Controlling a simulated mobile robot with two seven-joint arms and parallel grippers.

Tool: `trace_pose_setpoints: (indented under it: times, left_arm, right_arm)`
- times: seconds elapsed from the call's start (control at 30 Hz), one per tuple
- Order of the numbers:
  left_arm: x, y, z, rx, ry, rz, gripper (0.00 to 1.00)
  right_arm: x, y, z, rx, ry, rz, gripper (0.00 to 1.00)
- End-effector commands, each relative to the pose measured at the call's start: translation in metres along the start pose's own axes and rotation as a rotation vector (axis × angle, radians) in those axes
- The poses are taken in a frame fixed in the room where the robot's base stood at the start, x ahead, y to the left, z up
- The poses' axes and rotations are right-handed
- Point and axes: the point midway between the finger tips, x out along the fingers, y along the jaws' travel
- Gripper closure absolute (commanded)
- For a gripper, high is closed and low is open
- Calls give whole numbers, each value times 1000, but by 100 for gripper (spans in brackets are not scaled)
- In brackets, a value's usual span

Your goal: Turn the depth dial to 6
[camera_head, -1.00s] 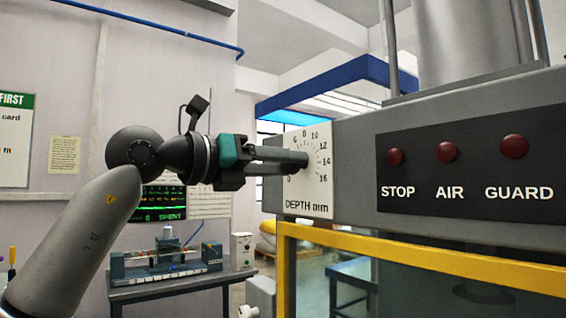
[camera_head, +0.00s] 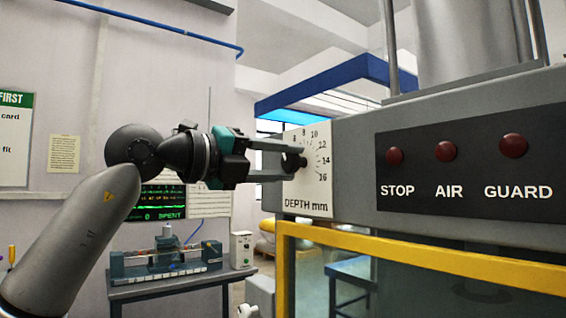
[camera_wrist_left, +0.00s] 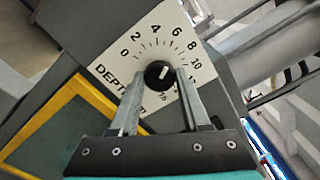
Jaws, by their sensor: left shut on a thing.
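The depth dial is a round black knob (camera_wrist_left: 158,74) with a short white mark, on a white scale plate (camera_wrist_left: 150,45) marked DEPTH mm. In the left wrist view the mark slants up and right, toward the 6 to 8 part of the scale; its exact reading is hard to tell. My left gripper (camera_wrist_left: 158,82) is shut on the knob, one finger on each side. In the head view the left gripper (camera_head: 293,161) reaches the plate from the left, one finger above the other, with the knob (camera_head: 291,161) between them. The fingers hide part of the scale. My right gripper is not in view.
A dark panel with red STOP (camera_head: 394,156), AIR (camera_head: 445,151) and GUARD (camera_head: 514,145) buttons is right of the dial. A yellow guard frame (camera_head: 420,258) runs below. A bench with a device (camera_head: 165,262) stands at lower left.

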Motion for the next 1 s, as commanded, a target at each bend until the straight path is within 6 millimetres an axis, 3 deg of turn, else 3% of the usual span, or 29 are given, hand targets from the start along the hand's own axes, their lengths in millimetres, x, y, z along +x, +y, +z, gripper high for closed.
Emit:
trace_pose_setpoints:
  times: [0.47, 0.5, 0.73, 1.0]
  left_arm:
    - [0, 0, 1, -11, -2, 0, 100]
    - [0, 0, 1, -11, -2, 0, 49]
    - [0, 0, 1, -11, -2, 0, 24]
    - [-2, 0, 0, -11, -1, 0, 24]
  right_arm:
    - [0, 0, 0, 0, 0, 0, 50]
    - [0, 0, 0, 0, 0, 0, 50]
    - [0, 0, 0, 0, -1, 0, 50]
    - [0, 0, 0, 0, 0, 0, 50]
